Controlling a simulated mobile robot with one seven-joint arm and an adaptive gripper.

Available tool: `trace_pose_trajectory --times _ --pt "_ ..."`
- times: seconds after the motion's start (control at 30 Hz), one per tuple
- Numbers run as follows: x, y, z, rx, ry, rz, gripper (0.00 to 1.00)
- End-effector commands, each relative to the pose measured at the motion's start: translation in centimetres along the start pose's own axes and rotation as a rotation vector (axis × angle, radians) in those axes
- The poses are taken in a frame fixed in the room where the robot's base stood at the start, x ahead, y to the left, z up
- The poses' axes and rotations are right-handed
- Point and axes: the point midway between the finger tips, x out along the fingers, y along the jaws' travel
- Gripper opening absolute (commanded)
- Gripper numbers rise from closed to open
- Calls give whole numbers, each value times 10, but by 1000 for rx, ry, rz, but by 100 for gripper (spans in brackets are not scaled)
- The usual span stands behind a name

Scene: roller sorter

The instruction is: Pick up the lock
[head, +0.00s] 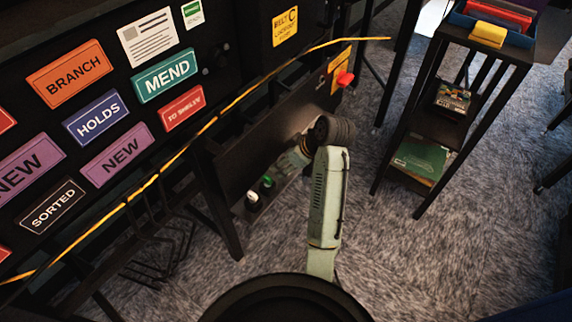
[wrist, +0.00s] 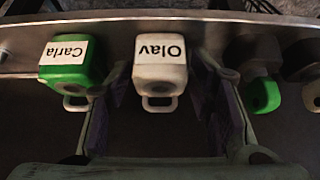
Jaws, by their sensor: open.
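A white lock (wrist: 160,68) with the label "Olav" hangs on a grey rail in the wrist view, its shackle loop toward me. A green and white lock (wrist: 73,65) labelled "Carla" hangs to its left. My gripper (wrist: 158,92) is open, with one finger on each side of the white lock; I cannot tell whether they touch it. In the head view my gripper (head: 284,167) is at the low shelf under the sorter, partly hidden by the wrist. A white item (head: 252,198) and a green one (head: 267,183) show there, small and without readable labels.
The sorter panel (head: 120,85) with signs and a yellow cord (head: 170,160) stands at left. A dark shelf cart (head: 430,135) stands at right, with carpet (head: 385,235) free between.

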Motion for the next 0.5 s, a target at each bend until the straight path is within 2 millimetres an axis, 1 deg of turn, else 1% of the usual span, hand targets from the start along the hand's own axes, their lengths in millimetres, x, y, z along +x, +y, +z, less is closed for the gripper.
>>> trace_pose_trajectory --times 0.17,0.5 --pt "0 0 0 0 0 0 48" --pt "0 0 0 0 0 0 25"
